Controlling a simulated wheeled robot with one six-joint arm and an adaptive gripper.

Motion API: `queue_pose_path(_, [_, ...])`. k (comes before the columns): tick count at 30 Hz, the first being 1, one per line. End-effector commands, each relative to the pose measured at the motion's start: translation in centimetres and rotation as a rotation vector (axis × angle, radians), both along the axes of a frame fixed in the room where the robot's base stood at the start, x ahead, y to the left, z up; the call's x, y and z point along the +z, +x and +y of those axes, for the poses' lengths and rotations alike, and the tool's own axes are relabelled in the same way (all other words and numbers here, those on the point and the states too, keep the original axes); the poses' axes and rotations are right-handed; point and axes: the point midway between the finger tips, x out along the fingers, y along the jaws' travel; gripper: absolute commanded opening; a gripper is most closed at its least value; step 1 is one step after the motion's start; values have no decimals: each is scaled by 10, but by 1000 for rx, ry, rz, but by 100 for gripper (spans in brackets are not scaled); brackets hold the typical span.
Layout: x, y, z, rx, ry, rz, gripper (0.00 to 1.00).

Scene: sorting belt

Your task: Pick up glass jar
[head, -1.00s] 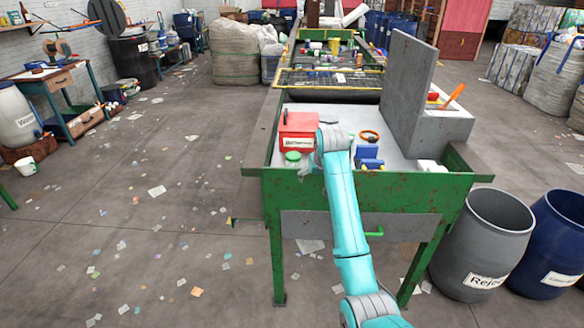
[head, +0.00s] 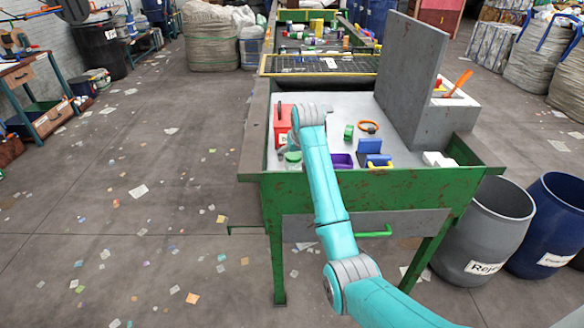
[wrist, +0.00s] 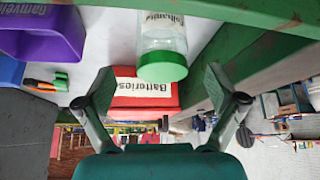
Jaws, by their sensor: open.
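The glass jar (wrist: 163,35) is clear, with a green lid and a white printed label. It stands on the pale sorting table near its front left corner. In the head view its green lid (head: 293,157) shows beside my arm, which hides part of the jar. My gripper (wrist: 160,82) is open and empty. In the wrist view its two fingers are spread to either side of the green lid, which lies between the fingertips in the picture. I cannot tell whether the fingertips are level with the jar; neither seems to touch it.
A red box (head: 283,122) labelled Batteries stands just behind the jar. A purple container (head: 341,160), a blue object (head: 370,147) and a green piece (head: 348,131) are to the right. The green table edge (head: 275,183) is close in front. A grey slab (head: 411,75) stands further right.

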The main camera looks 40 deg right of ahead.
Motion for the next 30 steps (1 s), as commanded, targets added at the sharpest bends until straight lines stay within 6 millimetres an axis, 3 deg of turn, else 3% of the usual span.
queue_pose_path(10, [-25, 13, -5, 0, 1, 2, 94])
queue_pose_path(18, [-57, 30, -10, 0, 1, 2, 94])
queue_pose_path(28, [-63, 34, -12, 0, 0, 0, 94])
queue_pose_path(29, [-63, 34, -12, 0, 0, 0, 91])
queue_pose_path(30, [-63, 34, -12, 0, 0, 0, 81])
